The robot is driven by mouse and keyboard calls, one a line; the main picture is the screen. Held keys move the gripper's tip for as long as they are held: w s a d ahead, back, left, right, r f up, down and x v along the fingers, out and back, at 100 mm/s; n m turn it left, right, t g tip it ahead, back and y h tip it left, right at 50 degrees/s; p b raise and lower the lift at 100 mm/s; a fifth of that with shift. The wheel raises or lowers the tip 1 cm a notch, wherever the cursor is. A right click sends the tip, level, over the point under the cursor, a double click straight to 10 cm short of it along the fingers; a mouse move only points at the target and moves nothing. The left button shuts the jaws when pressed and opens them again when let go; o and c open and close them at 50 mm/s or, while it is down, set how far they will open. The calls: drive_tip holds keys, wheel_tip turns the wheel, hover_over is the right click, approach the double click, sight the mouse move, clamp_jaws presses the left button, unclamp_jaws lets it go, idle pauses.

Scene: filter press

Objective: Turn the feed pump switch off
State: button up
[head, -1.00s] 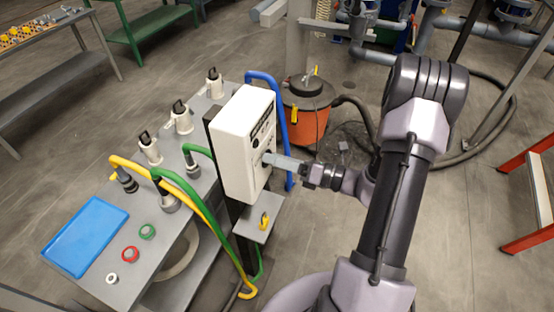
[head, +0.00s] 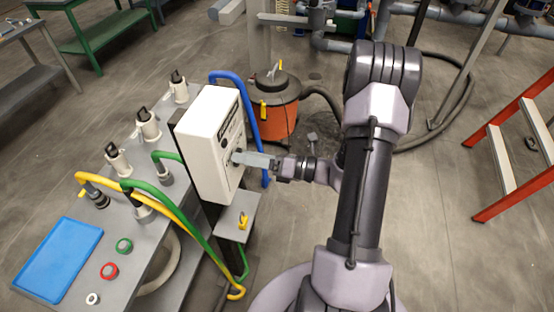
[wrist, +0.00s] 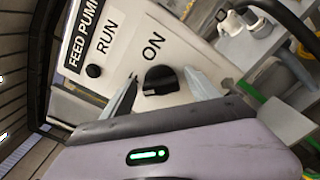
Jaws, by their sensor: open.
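The white feed pump box (head: 206,140) stands on a post beside the grey bench in the head view. In the wrist view its face shows a FEED PUMP label (wrist: 83,35), the words RUN and ON, and a small dark round lamp or button (wrist: 93,71). The black rotary switch knob (wrist: 160,80) sits below the word ON. My gripper (wrist: 160,88) is open, with one finger on each side of the knob; I cannot tell whether they touch it. In the head view my gripper (head: 240,158) is at the box's face and hides the knob.
The grey bench (head: 140,250) holds a blue tray (head: 58,260), several valves and yellow and green hoses. A small shelf with a yellow item (head: 243,221) sits below the box. An orange drum (head: 275,115) stands behind. A red ladder (head: 520,140) is at right, with clear floor between.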

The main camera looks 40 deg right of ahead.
drive_tip(key=p+v, duration=0.2)
drive_tip(key=v, duration=1.5)
drive_tip(key=shift+s+d, duration=0.1)
drive_tip(key=shift+d, duration=0.05)
